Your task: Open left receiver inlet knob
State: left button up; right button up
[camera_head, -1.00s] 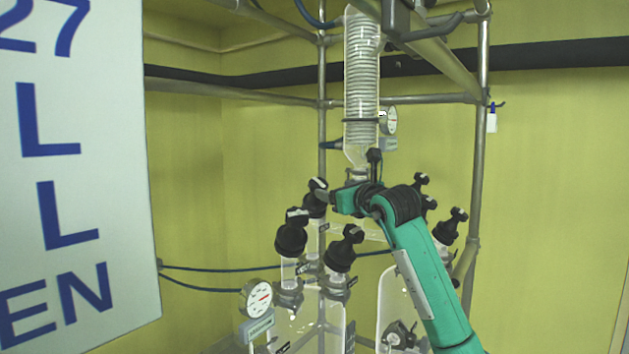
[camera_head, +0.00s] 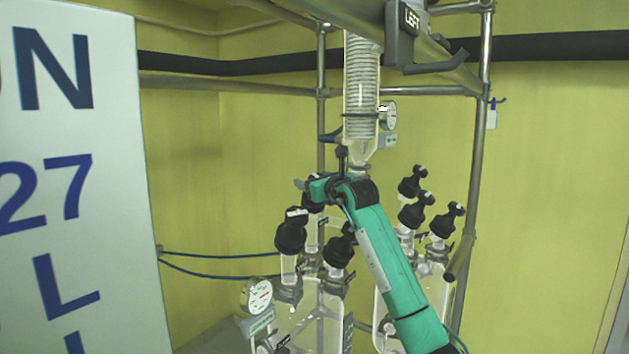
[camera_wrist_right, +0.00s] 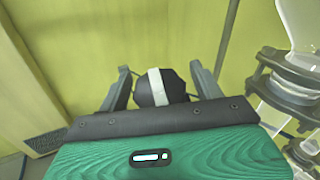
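The left receiver (camera_head: 318,322) is a clear glass vessel with several black-capped knobs on its necks. A front-left knob (camera_head: 291,236) has a white stripe on its top. Another knob (camera_head: 337,252) stands to its right, partly behind my arm. A rear knob (camera_head: 313,208) is mostly hidden by my right gripper (camera_head: 306,187), which is at its top. In the right wrist view, a black knob with a white stripe (camera_wrist_right: 157,88) lies between the spread fingers of my right gripper (camera_wrist_right: 160,72), with a gap at the left finger. My left gripper is not in view.
A second glass receiver with black knobs (camera_head: 414,212) stands at the right. A coiled glass condenser (camera_head: 361,90) hangs above. A round gauge (camera_head: 257,294) is at the lower left. Metal frame poles (camera_head: 483,150) and a large white sign (camera_head: 85,190) border the space.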

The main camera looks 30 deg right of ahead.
jog(key=c, duration=0.9)
jog(key=shift+n+y, duration=0.6)
jog(key=shift+n+y, duration=0.8)
jog(key=n+g+y, duration=0.1)
jog(key=n+y, duration=0.1)
jog(key=n, duration=0.1)
jog(key=shift+a+g+y+p, duration=0.15)
jog(key=shift+g+y+p, duration=0.15)
jog(key=shift+p, duration=0.1)
jog(key=n+g+y+p, duration=0.1)
jog(key=n+g+y, duration=0.1)
jog(key=n+y, duration=0.1)
jog(key=shift+a+n+p, duration=0.2)
jog(key=shift+n+p, duration=0.2)
jog(key=shift+n, duration=0.1)
jog(key=shift+s+a+f+n+g+y+p, duration=0.1)
jog(key=shift+n+g+y+p, duration=0.1)
jog(key=shift+n+g+y, duration=0.2)
jog(key=shift+f+n+g+y+p, duration=0.1)
jog(key=shift+n+g+y+p, duration=0.15)
jog(key=shift+n+g, duration=0.2)
jog(key=shift+n, duration=0.25)
